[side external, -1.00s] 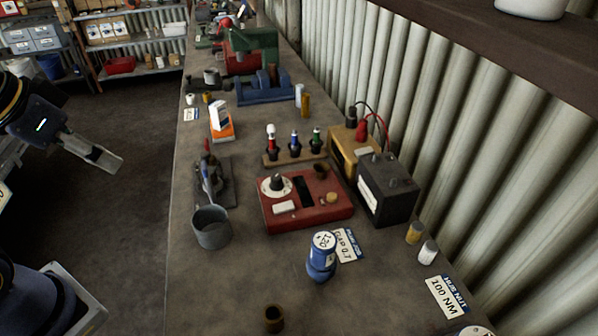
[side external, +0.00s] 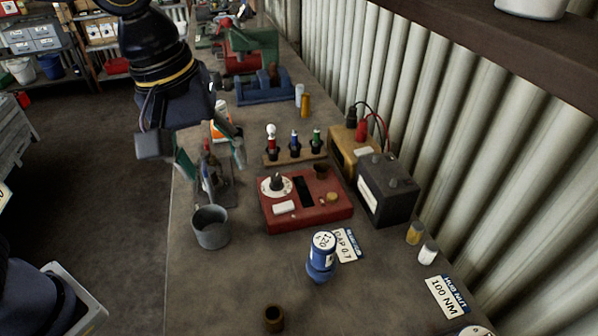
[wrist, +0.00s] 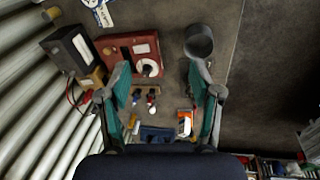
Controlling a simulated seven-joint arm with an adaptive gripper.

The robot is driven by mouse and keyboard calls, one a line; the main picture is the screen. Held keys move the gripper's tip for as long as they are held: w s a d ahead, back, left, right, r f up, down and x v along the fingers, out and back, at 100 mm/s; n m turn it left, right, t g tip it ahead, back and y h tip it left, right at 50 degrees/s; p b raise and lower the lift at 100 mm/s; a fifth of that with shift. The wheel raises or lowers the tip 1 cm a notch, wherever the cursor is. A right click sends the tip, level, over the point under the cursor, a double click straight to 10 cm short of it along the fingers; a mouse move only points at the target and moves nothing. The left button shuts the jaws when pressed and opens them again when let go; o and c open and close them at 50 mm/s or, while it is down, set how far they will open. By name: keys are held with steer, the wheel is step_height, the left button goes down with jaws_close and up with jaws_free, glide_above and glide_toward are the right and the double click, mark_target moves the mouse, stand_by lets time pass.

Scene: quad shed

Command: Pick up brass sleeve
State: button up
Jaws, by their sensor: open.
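A short, hollow brown-brass sleeve (side external: 273,318) stands upright on the bench at the bottom edge of the side view. I cannot make it out in the wrist view. A similar brownish cup-like piece (side external: 321,171) sits on the red box (side external: 335,209). My gripper (side external: 215,170) is open and empty, above the bench's left part, farther back than the sleeve and well apart from it. In the wrist view its two teal fingers (wrist: 160,80) are spread wide, with the bench below.
A grey cup (side external: 211,228) stands near the bench's left edge. A blue-and-white canister (side external: 321,258) stands between the red box and the sleeve. A dark battery-like box (side external: 388,190) is by the corrugated wall. The bench around the sleeve is mostly clear.

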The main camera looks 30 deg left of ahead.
steer(key=s+d+f+m+g, duration=0.25)
steer(key=d+f, duration=0.25)
steer(key=d, duration=0.4)
steer(key=y, duration=0.1)
glide_above(272, 315)
steer(key=shift+m+t, duration=0.25)
steer(key=shift+m, duration=0.1)
steer(key=f, duration=1.3)
steer(key=shift+w+a, duration=0.15)
steer(key=shift+a, duration=0.1)
steer(key=f, duration=0.5)
steer(key=shift+d+f, duration=0.25)
steer(key=shift+f, duration=0.1)
jaws_close()
